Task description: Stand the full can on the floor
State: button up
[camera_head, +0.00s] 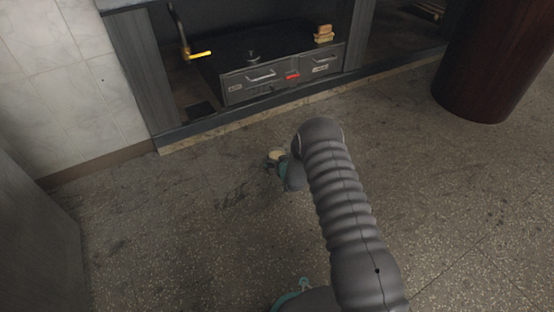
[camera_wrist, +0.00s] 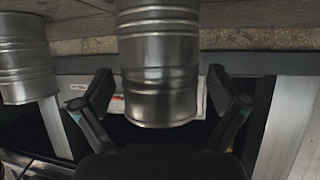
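In the wrist view, which appears upside down, a silver ribbed can (camera_wrist: 158,60) is between the two fingers of my gripper (camera_wrist: 160,88). The fingers are apart, with a narrow gap showing on each side of the can. The can's base is out of frame, so I cannot tell whether it touches the floor. A second similar can (camera_wrist: 25,60) is at the left edge, clear of the fingers. I cannot tell which is full. In the head view my gripper is mostly hidden behind my arm; a small pale disc (camera_head: 277,154) shows beside it.
The speckled floor (camera_head: 180,210) is open to the left and right. A grey drawer unit (camera_head: 282,76) with a red tag stands beyond a low kerb (camera_head: 195,141). A yellow-handled tap (camera_head: 198,55) is at left. A dark red cylinder (camera_head: 495,65) stands at upper right.

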jog(key=shift+r, duration=0.15)
jog(key=shift+s+d+r, duration=0.1)
jog(key=shift+s+r, duration=0.05)
jog(key=p+v, duration=0.2)
jog(key=v, duration=1)
jog(key=w+d+r+h, duration=0.1)
jog(key=d+r, duration=0.1)
jog(key=r, duration=0.6)
jog(key=w+d+r+h, duration=0.1)
jog(key=d+r, duration=0.2)
jog(key=r, duration=0.5)
jog(key=s+d+r+m+g+h, duration=0.1)
jog(key=s+d+r, duration=0.25)
jog(key=r, duration=0.45)
jog(key=s+d+r+m+g, duration=0.1)
jog(key=s+d+r, duration=0.3)
jog(key=r, duration=0.5)
jog(key=s+d+r+m+g+h, duration=0.1)
jog(key=s+d+r, duration=0.1)
jog(key=s+r, duration=0.35)
jog(key=s+d+r+g+h, duration=0.1)
jog(key=s+d+r, duration=0.15)
jog(key=s, duration=0.65)
jog(key=s+r+g, duration=0.1)
jog(key=s, duration=0.9)
jog(key=s+d+r+m+g, duration=0.1)
jog(key=s+r, duration=0.1)
jog(key=s, duration=0.8)
jog(key=shift+d+r, duration=0.25)
